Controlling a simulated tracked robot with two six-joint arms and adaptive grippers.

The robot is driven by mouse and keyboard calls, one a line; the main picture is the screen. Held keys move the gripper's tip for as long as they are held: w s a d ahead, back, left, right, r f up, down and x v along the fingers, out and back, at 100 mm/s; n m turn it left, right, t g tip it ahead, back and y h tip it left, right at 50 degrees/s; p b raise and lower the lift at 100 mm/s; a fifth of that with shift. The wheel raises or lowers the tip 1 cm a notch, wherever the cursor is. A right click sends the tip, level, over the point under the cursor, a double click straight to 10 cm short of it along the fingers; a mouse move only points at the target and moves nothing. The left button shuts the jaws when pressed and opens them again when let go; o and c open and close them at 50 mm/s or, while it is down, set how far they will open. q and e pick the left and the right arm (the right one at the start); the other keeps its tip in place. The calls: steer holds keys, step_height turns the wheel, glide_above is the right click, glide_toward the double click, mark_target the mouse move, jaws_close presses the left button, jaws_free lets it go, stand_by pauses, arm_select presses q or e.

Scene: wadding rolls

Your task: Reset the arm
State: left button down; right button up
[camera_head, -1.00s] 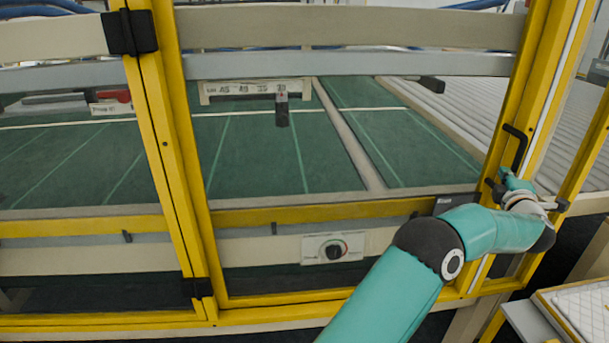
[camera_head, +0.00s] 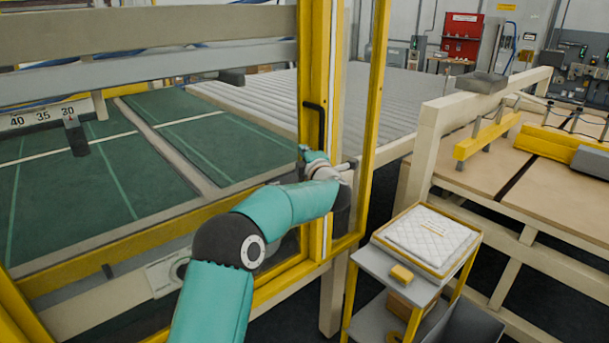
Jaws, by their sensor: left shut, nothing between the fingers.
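My left arm, teal with dark joints, rises from the bottom centre and bends right. Its gripper (camera_head: 304,153) is small and partly hidden behind the wrist, close to the yellow door frame (camera_head: 318,60). The fingers are shut with nothing between them. The black door handle (camera_head: 316,122) is just above and to the right of the gripper; whether they touch is not clear. My right gripper is not in view.
Behind the frame lies a green bed (camera_head: 60,180) with a number scale (camera_head: 42,116) and a ridged white surface (camera_head: 290,98). A small cart (camera_head: 385,270) with a quilted white pad (camera_head: 428,237) stands at right. A wooden-topped table (camera_head: 560,190) is beyond it.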

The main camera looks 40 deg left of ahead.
arm_select(q)
steer(key=b+v, duration=0.2)
steer(key=v, duration=0.6)
steer(key=shift+s+d, duration=0.15)
